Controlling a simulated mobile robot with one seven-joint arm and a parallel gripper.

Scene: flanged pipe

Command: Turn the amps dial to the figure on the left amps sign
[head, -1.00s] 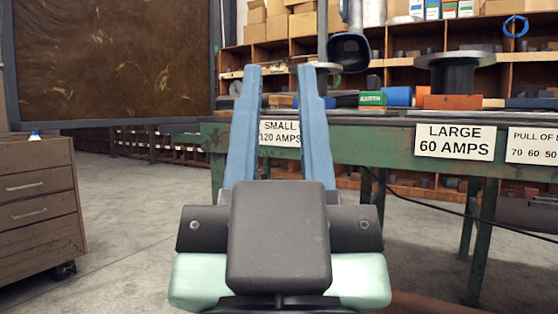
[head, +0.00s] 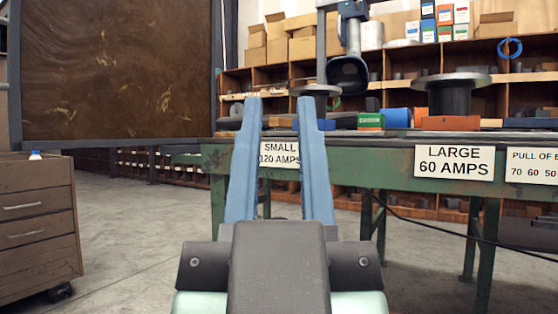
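My gripper (head: 279,104) is in the middle of the head view, its two blue fingers apart and nothing between them. Behind the fingers, on the green bench's front edge, is the left amps sign (head: 280,153), white with black text reading "SMALL 120 AMPS"; the left finger covers a little of its left end. A second sign (head: 454,162) to the right reads "LARGE 60 AMPS". I see no amps dial in this view.
The green bench (head: 350,165) carries two dark flanged spools (head: 450,96), an orange block (head: 450,123) and small boxes. A third sign (head: 532,166) is cut off at right. A brown drawer cabinet (head: 36,215) stands left, beside a brown hanging screen (head: 110,70). Floor between is clear.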

